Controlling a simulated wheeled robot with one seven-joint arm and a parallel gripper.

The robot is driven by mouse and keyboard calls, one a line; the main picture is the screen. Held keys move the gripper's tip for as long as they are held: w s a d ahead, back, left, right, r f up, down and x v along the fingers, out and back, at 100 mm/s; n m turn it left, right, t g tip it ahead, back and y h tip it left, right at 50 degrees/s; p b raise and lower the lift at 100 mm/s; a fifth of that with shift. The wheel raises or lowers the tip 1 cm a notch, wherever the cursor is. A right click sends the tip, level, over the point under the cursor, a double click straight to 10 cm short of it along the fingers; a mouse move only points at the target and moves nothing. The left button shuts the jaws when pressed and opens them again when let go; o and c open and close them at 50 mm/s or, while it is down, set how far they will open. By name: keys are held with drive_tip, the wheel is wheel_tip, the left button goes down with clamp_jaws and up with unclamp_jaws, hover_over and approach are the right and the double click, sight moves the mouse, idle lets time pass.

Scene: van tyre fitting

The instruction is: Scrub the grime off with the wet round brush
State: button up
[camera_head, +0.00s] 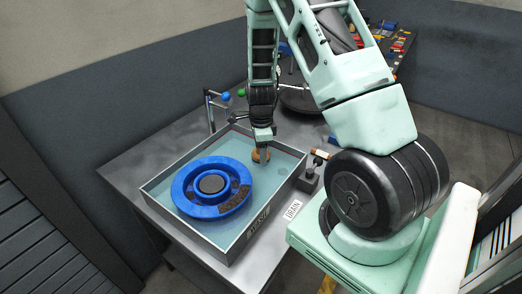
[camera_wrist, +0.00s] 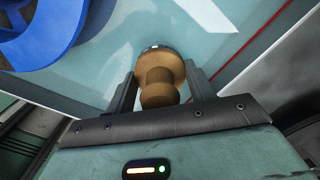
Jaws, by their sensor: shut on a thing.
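My gripper (camera_head: 263,144) is shut on the round brush (camera_head: 261,155), at the right part of a shallow tray of water (camera_head: 171,210). In the wrist view the brush's brown turned handle (camera_wrist: 160,82) sits between the two fingers; its bristle end is hidden below it. A blue wheel (camera_head: 182,202) lies flat in the tray, left of the brush and apart from it. Dark brown grime (camera_head: 236,198) covers part of the wheel's right side. The wheel's edge also shows at the upper left of the wrist view (camera_wrist: 60,35).
The tray stands on a grey metal table (camera_head: 130,170). A label reading DRAIN (camera_head: 292,209) lies right of the tray, near a small dark block (camera_head: 309,181). A stand with blue and green knobs (camera_head: 212,105) is behind the tray. A dark round thing (camera_head: 300,98) is at the back right.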

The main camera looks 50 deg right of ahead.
drive_tip(key=shift+r+p, duration=4.75)
drive_tip(key=shift+r, duration=1.1)
drive_tip(key=shift+f, duration=0.1)
